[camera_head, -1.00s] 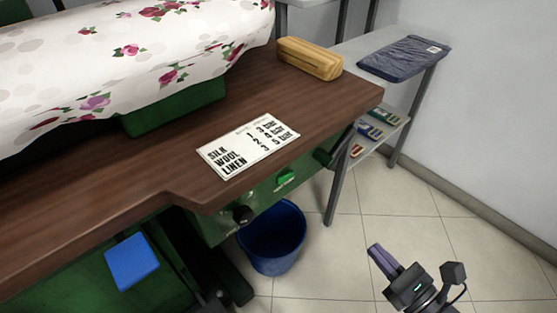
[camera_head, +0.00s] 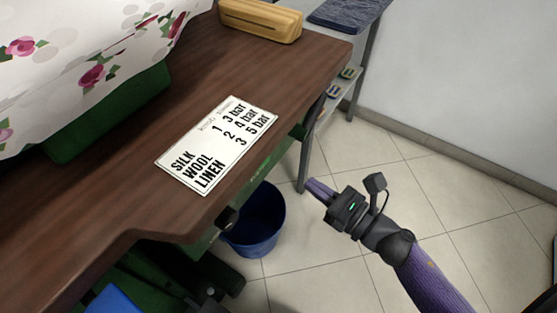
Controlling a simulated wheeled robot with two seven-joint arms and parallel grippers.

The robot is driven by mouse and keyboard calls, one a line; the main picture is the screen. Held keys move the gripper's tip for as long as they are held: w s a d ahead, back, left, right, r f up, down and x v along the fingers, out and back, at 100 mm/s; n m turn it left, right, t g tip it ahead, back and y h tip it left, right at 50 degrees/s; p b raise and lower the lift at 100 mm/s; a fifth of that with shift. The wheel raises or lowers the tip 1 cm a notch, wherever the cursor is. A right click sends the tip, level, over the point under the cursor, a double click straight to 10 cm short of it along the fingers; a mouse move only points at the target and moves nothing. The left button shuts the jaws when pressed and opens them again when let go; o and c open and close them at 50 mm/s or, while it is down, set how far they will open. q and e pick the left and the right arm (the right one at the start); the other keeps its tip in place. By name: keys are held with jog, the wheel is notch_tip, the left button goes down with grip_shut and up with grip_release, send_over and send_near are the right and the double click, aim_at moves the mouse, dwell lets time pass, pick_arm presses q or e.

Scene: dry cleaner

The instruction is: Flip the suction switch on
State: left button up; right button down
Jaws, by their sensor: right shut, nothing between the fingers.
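The green front panel (camera_head: 203,243) of the ironing table shows only as a narrow strip under the brown tabletop (camera_head: 105,200). A dark round knob (camera_head: 228,218) sticks out from it. I cannot make out the suction switch clearly; the tabletop edge hides most of the panel. My right gripper (camera_head: 319,191) is shut and empty, with its purple fingers pointing left toward the panel. In the picture it is to the right of the table edge, over the floor and apart from the panel. My left gripper is not in view.
A blue bucket (camera_head: 262,218) stands on the floor below the panel. A card listing silk, wool and linen (camera_head: 218,143) and a wooden block (camera_head: 261,20) lie on the tabletop. A grey shelf rack (camera_head: 362,75) stands behind. Tiled floor at right is clear.

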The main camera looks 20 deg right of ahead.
jog(key=b+x, duration=0.1)
jog(key=x, duration=0.8)
jog(key=shift+b, duration=0.35)
jog(key=shift+w, duration=0.1)
jog(key=shift+w+a+n+g+y, duration=0.1)
jog(key=shift+w+n+g+y, duration=0.2)
jog(key=shift+y, duration=0.1)
